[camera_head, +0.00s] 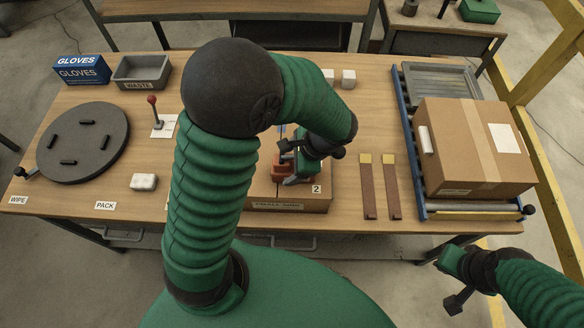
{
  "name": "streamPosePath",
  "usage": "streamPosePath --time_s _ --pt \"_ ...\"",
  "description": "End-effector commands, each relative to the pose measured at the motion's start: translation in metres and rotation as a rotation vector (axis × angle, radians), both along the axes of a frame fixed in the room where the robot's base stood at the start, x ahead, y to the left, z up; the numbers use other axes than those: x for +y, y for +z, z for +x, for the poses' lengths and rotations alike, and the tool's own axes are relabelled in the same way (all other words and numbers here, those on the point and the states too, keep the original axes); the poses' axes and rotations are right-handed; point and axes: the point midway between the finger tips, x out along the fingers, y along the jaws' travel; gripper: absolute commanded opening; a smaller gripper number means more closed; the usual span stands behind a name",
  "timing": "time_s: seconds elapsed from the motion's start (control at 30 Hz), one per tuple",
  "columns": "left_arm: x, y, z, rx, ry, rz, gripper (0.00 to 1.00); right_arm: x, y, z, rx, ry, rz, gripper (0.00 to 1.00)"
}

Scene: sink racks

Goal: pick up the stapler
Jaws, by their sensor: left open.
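A reddish-orange object (280,166), which may be the stapler, is at a wooden box (290,204) marked 2 at the middle of the table. My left arm and gripper hide much of it, so its full shape is unclear. My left gripper (293,172) is open, pointing down over the box, close beside the reddish object. I cannot tell whether they touch. My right gripper (452,280) is off the table's front edge at the lower right, away from the box; its jaw opening is unclear.
Two red-brown strips with yellow ends (368,190) lie right of the box. A carton (470,145) sits on a roller rack (424,205) at right. A dark turntable (85,140), waste bin (140,72) and gloves box (80,70) are at left. A white block (144,182) lies nearer the front.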

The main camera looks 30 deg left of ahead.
Motion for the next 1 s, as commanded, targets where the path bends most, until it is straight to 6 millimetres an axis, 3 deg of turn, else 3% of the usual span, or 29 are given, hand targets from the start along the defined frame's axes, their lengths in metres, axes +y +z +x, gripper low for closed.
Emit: streamPosePath --time_s 0.27,0.83,1.0 --pt "0.0027 -0.0057 -0.0011 -0.001 0.0 -0.001 0.74 0.0 -0.0005 -0.0001 0.0 0.0 0.0 0.0" --pt "0.0022 -0.0058 -0.0007 -0.001 0.0 -0.001 0.0 0.0 -0.0006 -0.0001 0.0 0.0 0.0 0.0" --pt "0.0021 -0.0058 -0.0006 -0.001 0.0 -0.001 0.0 0.0 -0.0006 -0.0001 0.0 0.0 0.0 0.0"
